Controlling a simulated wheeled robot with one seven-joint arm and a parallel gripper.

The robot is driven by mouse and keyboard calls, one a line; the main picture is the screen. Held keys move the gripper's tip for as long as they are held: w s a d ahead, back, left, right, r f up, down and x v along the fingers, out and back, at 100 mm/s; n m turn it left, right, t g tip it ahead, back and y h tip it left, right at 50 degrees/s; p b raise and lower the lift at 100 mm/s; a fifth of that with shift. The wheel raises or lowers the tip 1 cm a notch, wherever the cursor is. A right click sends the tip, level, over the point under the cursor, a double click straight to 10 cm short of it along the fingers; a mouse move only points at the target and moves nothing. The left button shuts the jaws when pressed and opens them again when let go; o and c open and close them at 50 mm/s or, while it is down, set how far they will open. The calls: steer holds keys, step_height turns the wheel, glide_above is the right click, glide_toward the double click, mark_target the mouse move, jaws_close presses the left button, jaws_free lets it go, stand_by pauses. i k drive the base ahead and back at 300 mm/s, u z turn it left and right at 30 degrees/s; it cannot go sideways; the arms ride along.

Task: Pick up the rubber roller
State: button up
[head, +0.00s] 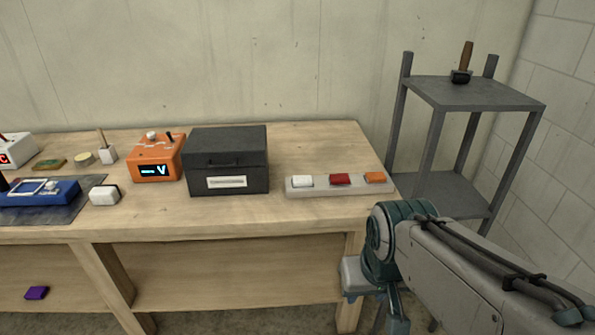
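A tool with a brown wooden handle and a dark head, which looks like the rubber roller (462,64), stands handle up on the top of a grey metal shelf rack (490,95) at the back right. Its head rests on the shelf top, near the left rear part. Nothing touches it besides the shelf. My arm reaches in from the lower right and bends downward in front of the bench's right end, well below and apart from the roller. My gripper itself does not show.
A wooden bench (320,215) fills the left and middle. It carries a black box (227,150), an orange meter (155,160), a pale strip with coloured blocks (340,190) and a blue device (40,192). A purple item (36,292) lies low at left. A wall stands behind the rack.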

mark_target(461, 76)
steer(key=u, duration=0.1)
steer(key=k, duration=0.4)
steer(key=z, duration=1.8)
steer(key=i, duration=0.8)
steer(key=u, duration=0.55)
steer(key=i, duration=0.75)
steer(key=u, duration=0.65)
